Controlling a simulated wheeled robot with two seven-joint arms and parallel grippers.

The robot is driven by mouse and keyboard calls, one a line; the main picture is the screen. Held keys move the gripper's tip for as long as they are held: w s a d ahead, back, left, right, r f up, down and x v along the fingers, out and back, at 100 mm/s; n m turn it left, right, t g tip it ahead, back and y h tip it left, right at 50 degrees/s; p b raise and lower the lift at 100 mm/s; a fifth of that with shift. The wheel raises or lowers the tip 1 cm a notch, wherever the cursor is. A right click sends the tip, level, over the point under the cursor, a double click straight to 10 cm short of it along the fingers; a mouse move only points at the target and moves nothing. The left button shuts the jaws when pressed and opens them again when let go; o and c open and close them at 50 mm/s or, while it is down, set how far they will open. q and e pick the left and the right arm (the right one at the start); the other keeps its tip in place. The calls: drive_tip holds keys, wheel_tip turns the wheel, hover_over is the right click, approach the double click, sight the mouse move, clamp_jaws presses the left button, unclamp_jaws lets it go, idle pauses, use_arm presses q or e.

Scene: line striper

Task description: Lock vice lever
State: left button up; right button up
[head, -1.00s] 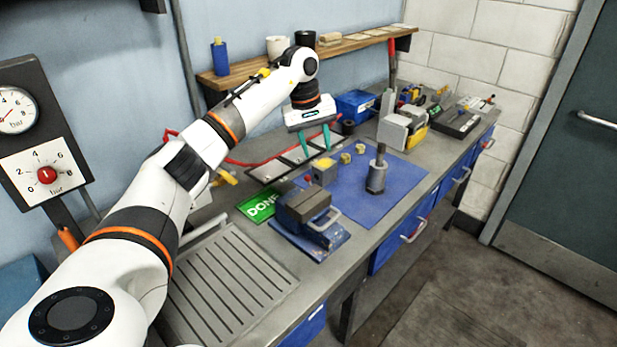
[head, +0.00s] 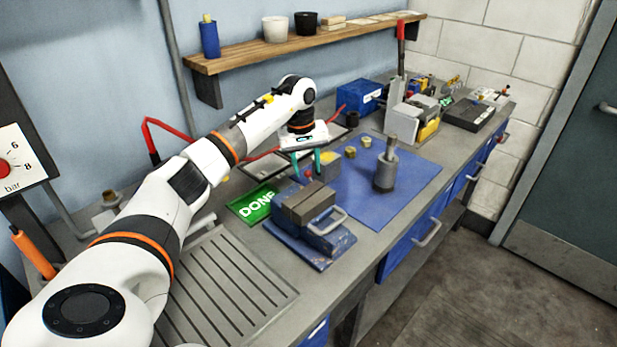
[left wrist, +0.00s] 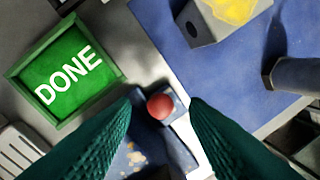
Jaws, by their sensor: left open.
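The blue and grey vice (head: 303,203) stands near the bench's front edge with its metal handle loop at the right. A red ball knob (left wrist: 160,106), seemingly the end of the vice lever, shows in the left wrist view beside a blue part of the vice. It also shows small in the head view (head: 308,175). My left gripper (head: 307,166) is open, its teal fingers pointing down behind the vice. In the left wrist view the fingertips (left wrist: 165,100) lie on either side of the knob; contact cannot be told. My right gripper is out of view.
A green DONE tray (head: 256,206) lies left of the vice. A grey block with a yellow top (head: 328,170) stands close behind it on the blue mat (head: 415,187). A grey cylindrical part (head: 385,172) stands on the mat. A slatted grey panel (head: 225,285) lies in front.

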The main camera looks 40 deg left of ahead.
use_arm(q)
drive_tip(key=f, duration=0.5)
drive_tip(key=shift+w+d, duration=0.1)
drive_tip(key=shift+w, duration=0.15)
clamp_jaws()
